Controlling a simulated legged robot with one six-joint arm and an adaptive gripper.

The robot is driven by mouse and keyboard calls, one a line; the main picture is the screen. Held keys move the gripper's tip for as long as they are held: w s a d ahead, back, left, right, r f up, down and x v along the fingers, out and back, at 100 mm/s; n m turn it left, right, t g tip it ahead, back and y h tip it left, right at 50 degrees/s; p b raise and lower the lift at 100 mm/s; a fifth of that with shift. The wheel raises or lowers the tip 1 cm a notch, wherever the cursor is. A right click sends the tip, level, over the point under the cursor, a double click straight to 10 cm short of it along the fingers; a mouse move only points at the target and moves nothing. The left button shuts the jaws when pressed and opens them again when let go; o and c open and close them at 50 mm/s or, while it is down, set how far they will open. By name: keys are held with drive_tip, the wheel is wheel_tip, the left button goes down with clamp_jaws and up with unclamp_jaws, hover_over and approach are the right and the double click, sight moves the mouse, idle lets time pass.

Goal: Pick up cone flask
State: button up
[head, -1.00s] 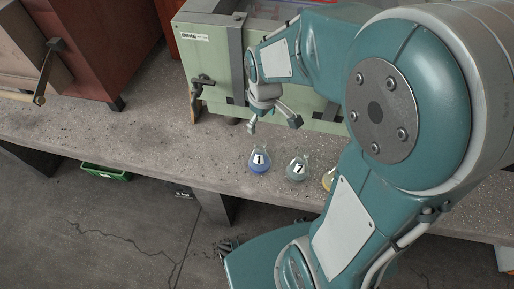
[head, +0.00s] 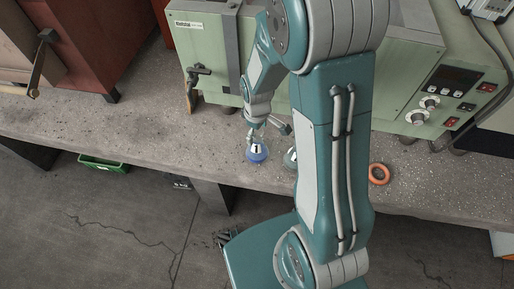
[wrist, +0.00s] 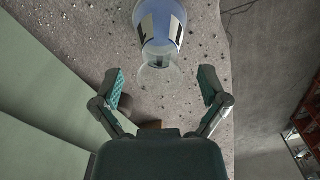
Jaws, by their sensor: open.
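A cone flask with blue contents and a white label marked 1 (head: 257,153) stands on the concrete bench (head: 150,130), near its front edge. In the wrist view the blue flask (wrist: 160,24) is at the top centre, its clear neck pointing towards my gripper. My gripper (head: 268,134) is open and empty, just above and behind the flask in the head view. In the wrist view its fingers (wrist: 162,88) are spread wide, with the flask's neck between and slightly beyond them. A second, greenish flask (head: 290,157) is mostly hidden behind my arm.
A pale green furnace box (head: 213,52) with a control panel (head: 455,92) stands behind the flasks. An orange ring (head: 379,174) lies on the bench to the right. A red-brown cabinet (head: 105,45) stands at the left. The bench left of the flask is clear.

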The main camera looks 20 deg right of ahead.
wheel_tip(320, 180, down, 2)
drive_tip(key=shift+f, duration=0.15)
clamp_jaws()
idle(0.4)
